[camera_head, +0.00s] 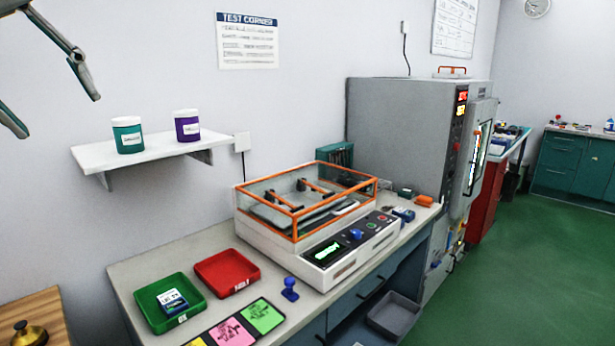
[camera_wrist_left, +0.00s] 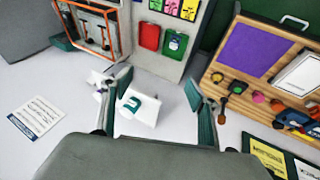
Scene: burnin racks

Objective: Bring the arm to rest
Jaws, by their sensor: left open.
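My left gripper (camera_head: 60,116) is at the upper left of the head view, raised in front of the wall, above and left of the wall shelf. Its two fingers are apart with nothing between them. In the left wrist view the spread fingers (camera_wrist_left: 158,88) frame the white shelf and a teal part on it. The right gripper is in neither view.
The white shelf (camera_head: 150,153) carries a teal jar (camera_head: 128,136) and a purple jar (camera_head: 187,126). Below, the bench holds a green tray (camera_head: 148,313) with a device, a red tray (camera_head: 222,292) and an orange-framed tester (camera_head: 340,225). A grey cabinet (camera_head: 400,125) stands behind.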

